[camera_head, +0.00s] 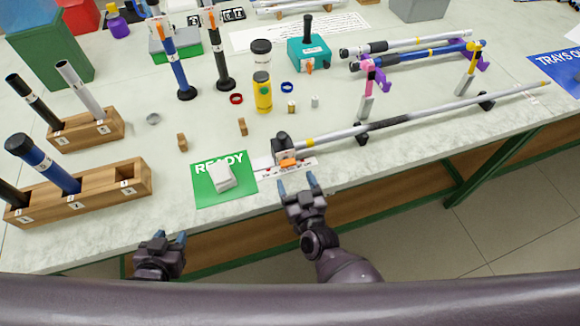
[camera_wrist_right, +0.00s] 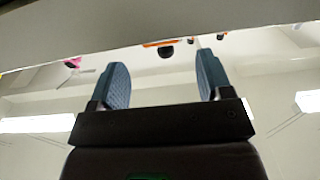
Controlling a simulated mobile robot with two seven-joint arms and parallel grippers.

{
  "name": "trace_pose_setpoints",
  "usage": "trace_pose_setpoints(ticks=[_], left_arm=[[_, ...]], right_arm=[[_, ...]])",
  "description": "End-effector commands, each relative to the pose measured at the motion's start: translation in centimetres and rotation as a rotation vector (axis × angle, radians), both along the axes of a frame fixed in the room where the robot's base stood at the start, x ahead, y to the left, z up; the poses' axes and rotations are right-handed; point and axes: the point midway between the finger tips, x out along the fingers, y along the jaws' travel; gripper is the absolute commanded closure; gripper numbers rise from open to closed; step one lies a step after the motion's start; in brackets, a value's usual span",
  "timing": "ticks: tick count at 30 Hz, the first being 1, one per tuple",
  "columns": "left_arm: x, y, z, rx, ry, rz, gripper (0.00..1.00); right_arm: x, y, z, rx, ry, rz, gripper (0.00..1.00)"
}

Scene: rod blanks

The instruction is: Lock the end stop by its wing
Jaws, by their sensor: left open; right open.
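The end stop (camera_head: 283,147) is a dark block at the left end of a long silver and black rod (camera_head: 400,121) near the table's front edge. Its orange wing (camera_head: 288,162) faces the front. My right gripper (camera_head: 298,183) is open and empty, just in front of the wing and apart from it. In the right wrist view its two fingers (camera_wrist_right: 162,82) stand apart with nothing between them. An orange strip shows there beyond the table edge; I cannot tell if it is the wing. My left gripper (camera_head: 164,237) is open and empty at the front left, off the table edge.
A green READY mat (camera_head: 205,192) with a white block (camera_head: 221,176) lies left of the end stop. Wooden racks (camera_head: 85,195) with rods stand at the left. The table edge (camera_wrist_right: 130,48) crosses the right wrist view.

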Motion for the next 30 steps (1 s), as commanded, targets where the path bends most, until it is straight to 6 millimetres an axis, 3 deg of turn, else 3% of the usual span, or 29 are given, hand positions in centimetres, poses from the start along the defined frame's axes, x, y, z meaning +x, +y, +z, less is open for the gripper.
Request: trace_pose_setpoints(ticks=[9,23,30], left_arm=[[0.0,0.0,-0.1,0.001,0.001,0.0,0.57],[0.4,0.0,0.1,0.002,-0.008,-0.003,0.57],[0.5,0.0,0.2,0.002,-0.009,-0.003,0.57]], right_arm=[[3.8,1.3,0.0,-0.001,0.0,0.001,0.28],[4.6,1.5,0.0,0.0,0.001,0.0,0.28],[4.6,1.5,0.0,0.0,0.001,0.0,0.64]])
